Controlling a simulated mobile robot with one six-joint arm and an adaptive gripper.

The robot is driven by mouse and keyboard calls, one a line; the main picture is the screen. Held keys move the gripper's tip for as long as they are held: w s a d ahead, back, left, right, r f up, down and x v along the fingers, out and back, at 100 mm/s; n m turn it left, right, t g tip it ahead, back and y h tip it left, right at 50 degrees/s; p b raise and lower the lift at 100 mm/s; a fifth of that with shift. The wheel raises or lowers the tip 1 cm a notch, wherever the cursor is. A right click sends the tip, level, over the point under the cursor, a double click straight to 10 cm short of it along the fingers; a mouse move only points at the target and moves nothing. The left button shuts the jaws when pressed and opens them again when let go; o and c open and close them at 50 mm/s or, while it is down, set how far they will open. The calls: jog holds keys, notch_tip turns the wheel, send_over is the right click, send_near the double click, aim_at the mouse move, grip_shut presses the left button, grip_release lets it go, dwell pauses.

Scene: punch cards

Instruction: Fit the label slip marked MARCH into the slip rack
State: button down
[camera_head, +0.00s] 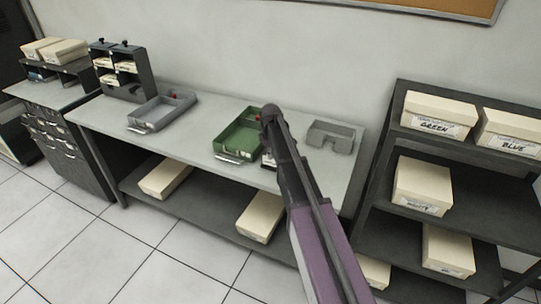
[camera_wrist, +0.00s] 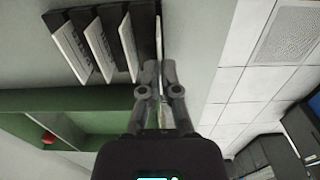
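In the wrist view the slip rack (camera_wrist: 145,38) is black, with several white slips (camera_wrist: 97,48) leaning in it at the upper left. My gripper (camera_wrist: 158,68) is beside the rack's right end, its fingers close together. A thin pale edge (camera_wrist: 158,32) shows beyond and between the fingertips; it looks like a label slip held edge-on. Its marking cannot be read, and I cannot tell whether it touches the rack. In the head view my arm covers most of the rack and the gripper.
A green tray (camera_head: 221,150) stands on the bench left of my arm, with a grey tray (camera_head: 141,127) farther left. A grey notched block (camera_head: 343,143) stands to the right. Shelves with labelled boxes (camera_head: 432,128) are at the right. Bench between the trays is clear.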

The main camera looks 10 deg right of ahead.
jog(key=shift+f, duration=0.35)
jog(key=shift+f+b, duration=0.35)
jog(key=shift+b, duration=0.2)
jog(key=shift+f, duration=0.15)
jog(key=c, duration=0.7)
grip_release()
